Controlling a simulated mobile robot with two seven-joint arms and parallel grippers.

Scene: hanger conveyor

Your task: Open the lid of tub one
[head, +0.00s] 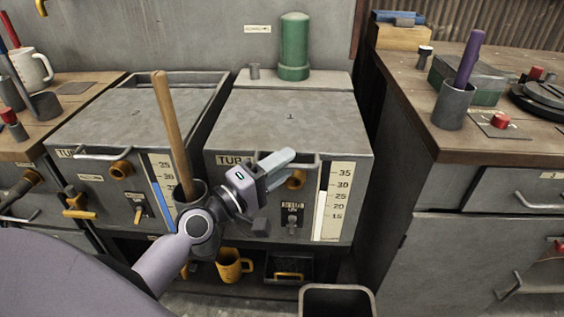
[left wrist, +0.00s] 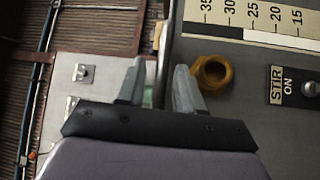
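Two grey tubs stand side by side. The right tub's label (head: 235,160) starts with "TUB"; I cannot read its number. Its flat grey lid (head: 290,118) lies shut, with a bar handle along the front edge. My left gripper (head: 283,166) is at the right tub's front edge, hiding part of the handle. My right gripper is out of view.
A brown tap (head: 296,180) sits beside the gripper, left of a level gauge (head: 333,200). A wooden-handled tool (head: 168,130) stands in a grey holder near my left arm. A green cylinder (head: 294,48) stands behind the lid. A wooden bench (head: 410,110) stands at right.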

